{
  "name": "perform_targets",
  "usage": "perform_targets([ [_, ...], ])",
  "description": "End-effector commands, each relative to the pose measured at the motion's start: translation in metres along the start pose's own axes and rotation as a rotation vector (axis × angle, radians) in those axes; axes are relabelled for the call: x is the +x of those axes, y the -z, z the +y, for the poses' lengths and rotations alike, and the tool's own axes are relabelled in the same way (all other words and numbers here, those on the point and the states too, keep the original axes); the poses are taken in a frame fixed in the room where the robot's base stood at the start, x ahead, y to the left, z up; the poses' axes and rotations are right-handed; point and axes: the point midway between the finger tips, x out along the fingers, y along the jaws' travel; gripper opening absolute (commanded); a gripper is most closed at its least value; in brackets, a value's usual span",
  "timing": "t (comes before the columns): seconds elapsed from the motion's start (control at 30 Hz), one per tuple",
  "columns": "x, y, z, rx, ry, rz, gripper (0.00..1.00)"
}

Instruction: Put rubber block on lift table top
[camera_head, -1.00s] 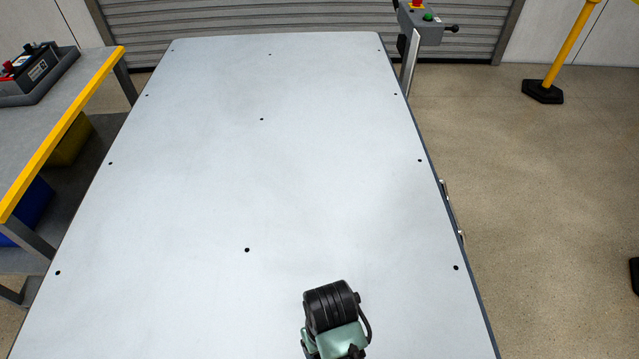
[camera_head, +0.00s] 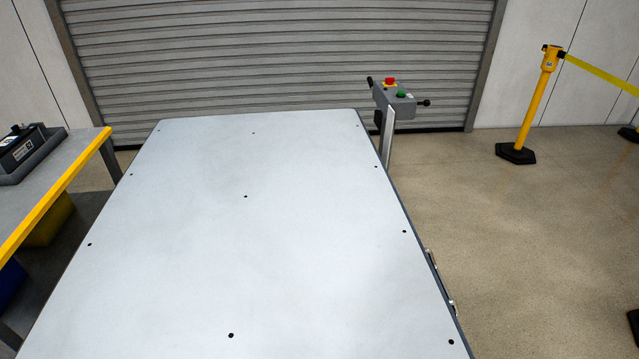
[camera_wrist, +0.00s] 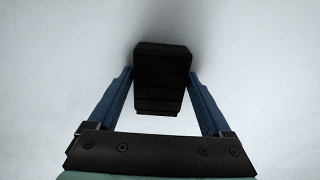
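The rubber block (camera_wrist: 162,80) is black and ribbed and shows in the wrist view between the two blue fingers of my gripper (camera_wrist: 162,78). Both fingertips meet its sides, so my gripper is shut on it. The pale lift table top (camera_head: 240,250) fills most of the head view and is bare where it shows. A pale surface with a soft dark shadow lies behind the block in the wrist view. I cannot tell whether the block touches it. My gripper and the block are out of the head view.
A workbench (camera_head: 50,185) with a yellow edge, holding a black battery (camera_head: 22,148), is at left. A yellow barrier post (camera_head: 535,105) stands on open floor at right.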

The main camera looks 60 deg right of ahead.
Motion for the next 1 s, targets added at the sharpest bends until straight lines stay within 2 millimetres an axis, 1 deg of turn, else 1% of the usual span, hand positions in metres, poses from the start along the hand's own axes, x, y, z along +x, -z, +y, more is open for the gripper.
perform_targets([
  [0.03,0.0,0.0,0.0,0.0,0.0,0.0,0.94],
  [0.07,0.0,0.0,0.0,0.0,0.0,0.0,1.0],
  [0.1,0.0,0.0,0.0,0.0,0.0,0.0,1.0],
  [0.3,-0.001,0.0,0.0,0.0,0.0,0.0,1.0],
  [0.47,-0.013,0.001,0.0,0.0,0.0,0.003,1.0],
  [0.57,-0.031,0.001,0.0,0.0,-0.001,0.004,1.0],
  [0.8,-0.084,0.002,0.0,0.0,0.0,0.005,1.0],
  [0.9,-0.101,0.001,0.0,0.001,0.0,0.004,1.0],
  [1.0,-0.114,0.001,0.0,0.001,0.0,0.003,1.0],
])
